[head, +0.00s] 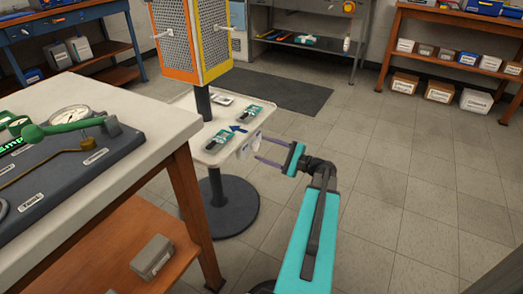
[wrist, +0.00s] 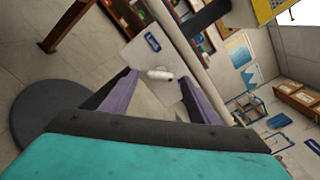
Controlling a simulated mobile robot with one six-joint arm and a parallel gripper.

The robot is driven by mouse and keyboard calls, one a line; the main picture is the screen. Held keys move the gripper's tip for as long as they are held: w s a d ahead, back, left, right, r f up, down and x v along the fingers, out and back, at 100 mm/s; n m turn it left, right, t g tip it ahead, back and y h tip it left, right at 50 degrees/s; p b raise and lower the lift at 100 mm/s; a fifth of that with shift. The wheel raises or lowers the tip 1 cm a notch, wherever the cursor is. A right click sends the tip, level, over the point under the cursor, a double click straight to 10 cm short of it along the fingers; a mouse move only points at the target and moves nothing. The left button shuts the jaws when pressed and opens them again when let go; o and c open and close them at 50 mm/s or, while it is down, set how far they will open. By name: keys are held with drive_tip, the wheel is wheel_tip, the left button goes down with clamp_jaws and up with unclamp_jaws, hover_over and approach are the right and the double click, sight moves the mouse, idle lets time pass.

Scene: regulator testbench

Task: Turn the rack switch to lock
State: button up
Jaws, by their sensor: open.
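The perforated orange and yellow rack (head: 190,35) stands on a dark post above a white tray (head: 185,103). A small white lever (wrist: 159,74), which looks like the rack switch, shows at the tray's edge in the wrist view. A blue label (wrist: 153,42) lies just beyond it; its text is too small to read. My gripper (head: 258,149) is open at the tray's right edge in the head view. In the wrist view its purple fingers stand either side of the lever, with visible gaps. I cannot tell how far the lever is in depth, or its set position.
Teal devices (head: 219,140) lie on the tray near my gripper. A workbench (head: 165,115) with a gauge panel fills the left, with a grey box (head: 152,257) on its lower shelf. A round dark base (head: 225,212) stands under the tray. Floor (head: 410,180) to the right is clear.

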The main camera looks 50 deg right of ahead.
sight(256, 146)
drive_tip(key=shift+x, duration=1.1)
drive_tip(key=c, duration=1)
drive_tip(key=shift+c, duration=0.2)
drive_tip(key=shift+f+n+b, duration=0.1)
drive_tip(key=shift+n+b, duration=0.4)
drive_tip(key=n+b, duration=1.4)
drive_tip(key=n, duration=0.2)
drive_tip(key=shift+n, duration=0.4)
